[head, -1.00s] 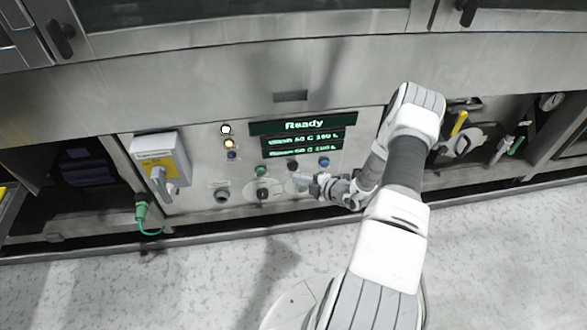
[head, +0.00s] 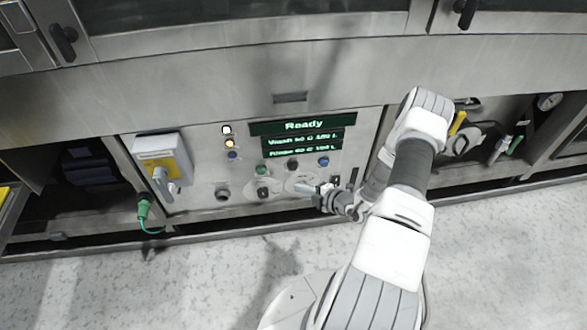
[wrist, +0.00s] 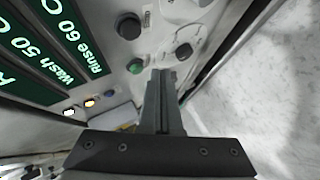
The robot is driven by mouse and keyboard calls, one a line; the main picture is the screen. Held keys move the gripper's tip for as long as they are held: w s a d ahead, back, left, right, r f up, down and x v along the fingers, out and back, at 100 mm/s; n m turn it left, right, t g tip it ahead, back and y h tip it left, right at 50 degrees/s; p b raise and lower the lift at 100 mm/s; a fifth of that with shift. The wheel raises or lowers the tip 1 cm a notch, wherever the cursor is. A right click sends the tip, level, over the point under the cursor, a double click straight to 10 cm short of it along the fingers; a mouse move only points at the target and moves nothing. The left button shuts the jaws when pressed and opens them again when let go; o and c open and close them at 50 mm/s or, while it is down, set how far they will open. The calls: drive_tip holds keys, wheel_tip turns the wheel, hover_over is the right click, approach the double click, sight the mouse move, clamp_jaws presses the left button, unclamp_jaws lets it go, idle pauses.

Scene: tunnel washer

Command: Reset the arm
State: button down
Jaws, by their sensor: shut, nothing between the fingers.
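My gripper (head: 312,189) is in front of the lower right part of the washer's control panel (head: 200,145). In the wrist view my gripper (wrist: 160,75) has its two fingers together with nothing between them. The fingertips are near a knob and a green button (wrist: 135,66), and I cannot tell whether they touch the panel. The display (head: 303,125) reads "Ready", with lines for wash and rinse below it.
A grey and yellow switch box (head: 162,163) juts out at the panel's left, with a green connector and cable (head: 143,210) below it. An open bay with a yellow-handled valve (head: 457,124) lies to the right. The speckled floor (head: 130,285) in front is clear.

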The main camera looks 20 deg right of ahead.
drive_tip(key=w+a+r+n+g+y, duration=0.1)
drive_tip(key=a+r+n+g+y, duration=0.1)
drive_tip(key=a+r+n, duration=0.35)
drive_tip(key=a+r+n+g+y, duration=0.1)
drive_tip(key=a+r+n, duration=0.1)
drive_tip(key=r+n, duration=0.6)
drive_tip(key=w+a+r+n+g+y, duration=0.1)
drive_tip(key=a+r+n+g+y, duration=0.15)
drive_tip(key=r+n, duration=0.5)
drive_tip(key=s+a+r+n+g+h, duration=0.1)
drive_tip(key=s+a+r+n+g, duration=0.1)
drive_tip(key=s+a+r+n, duration=0.35)
drive_tip(key=s+a+r+n+g+h, duration=0.2)
drive_tip(key=s+a+r+n, duration=0.1)
drive_tip(key=r+n, duration=0.45)
drive_tip(key=s+d+r+n+t+h, duration=0.3)
drive_tip(key=s+r+n+h, duration=0.4)
drive_tip(key=s+r+n, duration=0.6)
drive_tip(key=s+n, duration=0.3)
drive_tip(key=n, duration=0.3)
drive_tip(key=shift+d+h, duration=0.35)
drive_tip(key=shift+d, duration=0.1)
